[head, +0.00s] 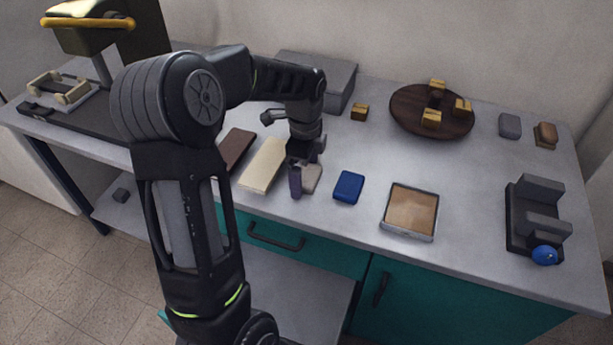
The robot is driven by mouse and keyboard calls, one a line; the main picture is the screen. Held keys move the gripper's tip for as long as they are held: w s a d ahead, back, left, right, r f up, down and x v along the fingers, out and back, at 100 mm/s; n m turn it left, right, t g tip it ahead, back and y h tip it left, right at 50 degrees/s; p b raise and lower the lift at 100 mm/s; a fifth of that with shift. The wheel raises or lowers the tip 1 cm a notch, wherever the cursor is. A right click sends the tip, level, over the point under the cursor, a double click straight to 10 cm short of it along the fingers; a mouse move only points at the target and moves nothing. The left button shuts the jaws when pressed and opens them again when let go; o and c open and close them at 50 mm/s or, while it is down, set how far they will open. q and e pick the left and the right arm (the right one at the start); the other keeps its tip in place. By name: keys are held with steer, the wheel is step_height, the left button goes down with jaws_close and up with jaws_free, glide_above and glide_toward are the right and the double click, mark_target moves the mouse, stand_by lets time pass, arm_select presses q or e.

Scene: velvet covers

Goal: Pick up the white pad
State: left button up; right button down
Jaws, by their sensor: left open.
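My left arm comes in from the left and reaches over the bench, with its left gripper (305,167) pointing down near the front edge. The gripper is open. A small pale pad (312,179), off-white to greyish, lies on the bench right at the fingers and is partly hidden by them. I cannot tell whether the fingers touch it. A longer cream slab (263,166) lies flat just left of the gripper. A dark blue pad (349,187) lies to the right, apart from the gripper. My right gripper is not in view.
A brown slab (236,148) lies left of the cream one. A framed tan tray (410,208) sits front right. A round wooden board (432,111) holds several small blocks. A grey box (340,78) stands behind my arm. A dark stepped fixture (538,212) with a blue knob stands far right.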

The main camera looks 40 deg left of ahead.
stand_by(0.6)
arm_select(q)
steer(key=c, duration=1.4)
